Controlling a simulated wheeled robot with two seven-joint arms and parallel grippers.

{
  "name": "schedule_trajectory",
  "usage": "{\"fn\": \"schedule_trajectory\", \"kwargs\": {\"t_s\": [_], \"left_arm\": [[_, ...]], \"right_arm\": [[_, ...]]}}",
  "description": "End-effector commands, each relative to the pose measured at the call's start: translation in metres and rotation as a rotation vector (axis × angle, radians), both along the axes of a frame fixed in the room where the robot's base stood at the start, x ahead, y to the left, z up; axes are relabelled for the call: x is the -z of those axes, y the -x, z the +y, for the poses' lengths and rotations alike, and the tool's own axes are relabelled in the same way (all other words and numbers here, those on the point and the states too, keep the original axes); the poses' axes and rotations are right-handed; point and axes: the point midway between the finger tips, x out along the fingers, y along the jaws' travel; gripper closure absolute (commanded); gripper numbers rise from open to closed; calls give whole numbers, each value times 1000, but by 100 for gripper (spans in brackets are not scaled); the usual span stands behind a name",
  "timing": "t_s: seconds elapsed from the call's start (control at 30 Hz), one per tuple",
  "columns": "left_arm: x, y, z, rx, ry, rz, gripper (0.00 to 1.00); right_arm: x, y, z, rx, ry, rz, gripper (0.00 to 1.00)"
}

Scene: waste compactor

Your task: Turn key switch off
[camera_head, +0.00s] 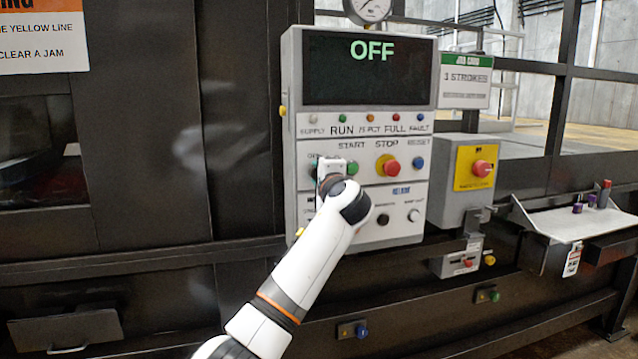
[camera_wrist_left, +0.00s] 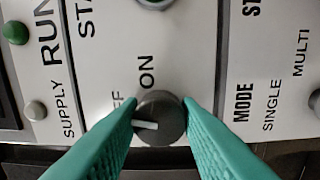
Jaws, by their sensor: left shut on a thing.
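The key switch (camera_wrist_left: 163,110) is a dark round knob with a white pointer line, seen in the left wrist view. Its pointer lies toward the picture's left, on the side of a partly hidden label ending in "FF"; the "ON" label is above the knob. My left gripper (camera_wrist_left: 159,108) is shut on the knob, one green finger on each side. In the head view my left gripper (camera_head: 326,170) is at the left part of the control panel (camera_head: 425,190) and hides the switch. The panel's display (camera_head: 372,75) reads "OFF". My right gripper is not in view.
On the panel, a red stop button (camera_head: 391,167) and a blue reset button (camera_head: 418,163) sit right of my gripper. A shelf (camera_head: 565,222) with small items juts out at the right.

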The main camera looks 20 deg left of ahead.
Motion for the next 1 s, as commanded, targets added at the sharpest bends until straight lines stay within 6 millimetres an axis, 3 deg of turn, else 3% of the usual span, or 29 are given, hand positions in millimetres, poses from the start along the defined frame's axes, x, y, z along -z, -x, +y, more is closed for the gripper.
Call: {"fn": "schedule_trajectory", "kwargs": {"t_s": [0.4,0.97,1.0], "left_arm": [[1,0,0,-1,157,-104,92],[1,0,0,-1,181,-119,92],[1,0,0,-1,180,-118,63]], "right_arm": [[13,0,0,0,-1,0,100],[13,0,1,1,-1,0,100],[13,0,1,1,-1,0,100]]}}
